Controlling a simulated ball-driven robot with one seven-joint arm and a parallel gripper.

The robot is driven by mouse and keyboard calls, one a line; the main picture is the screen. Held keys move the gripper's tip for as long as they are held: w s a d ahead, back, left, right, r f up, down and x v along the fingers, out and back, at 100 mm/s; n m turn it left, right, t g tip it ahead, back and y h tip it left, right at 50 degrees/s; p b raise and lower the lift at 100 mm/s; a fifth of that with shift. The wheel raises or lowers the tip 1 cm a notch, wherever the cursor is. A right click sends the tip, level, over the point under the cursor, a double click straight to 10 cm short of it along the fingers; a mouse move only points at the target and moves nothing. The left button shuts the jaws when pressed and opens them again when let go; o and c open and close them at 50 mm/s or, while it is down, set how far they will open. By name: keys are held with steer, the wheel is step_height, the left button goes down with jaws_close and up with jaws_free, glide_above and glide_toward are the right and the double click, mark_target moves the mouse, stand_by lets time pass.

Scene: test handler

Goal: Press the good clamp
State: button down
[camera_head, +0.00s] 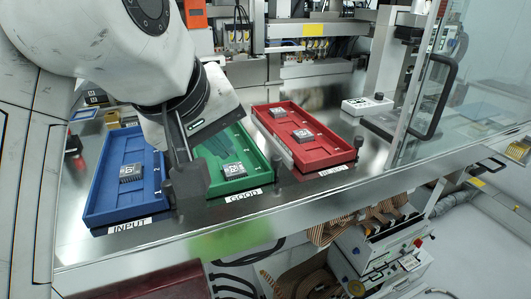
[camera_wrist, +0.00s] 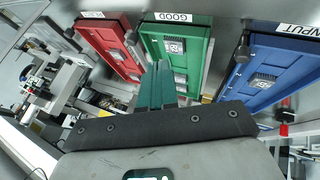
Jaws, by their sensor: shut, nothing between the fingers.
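The green tray (camera_head: 262,163) labelled GOOD (camera_head: 243,195) stands between the blue and red trays and holds a square chip (camera_head: 234,169). A small black knob-shaped clamp (camera_head: 277,163) stands at its front right corner. It also shows in the wrist view (camera_wrist: 130,36), between the green and red trays. My gripper (camera_wrist: 161,66) has its dark green fingers together and empty. They point at the green tray, overlapping it in the wrist view, apart from the clamp. In the head view my wrist hides part of the green tray.
The blue INPUT tray (camera_head: 99,213) is at left, with another black clamp (camera_head: 168,190) near its front right corner. The red tray (camera_head: 313,164) is at right, with its clamp (camera_head: 358,143). A glass door with a black handle (camera_head: 436,95) stands at far right.

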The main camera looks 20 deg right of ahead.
steer(key=shift+d, duration=0.1)
steer(key=p+x, duration=0.1)
steer(key=x, duration=0.8)
steer(key=shift+w+d+f+p, duration=0.15)
steer(key=shift+f+p, duration=0.05)
steer(key=shift+p, duration=0.1)
steer(key=d, duration=0.1)
steer(key=d+p, duration=0.1)
steer(key=d, duration=0.1)
steer(key=shift+w+d+f, duration=0.1)
steer(key=shift+w+f, duration=0.1)
steer(key=shift+w, duration=0.1)
steer(key=shift+w+d+f, duration=0.1)
steer(key=shift+d, duration=0.35)
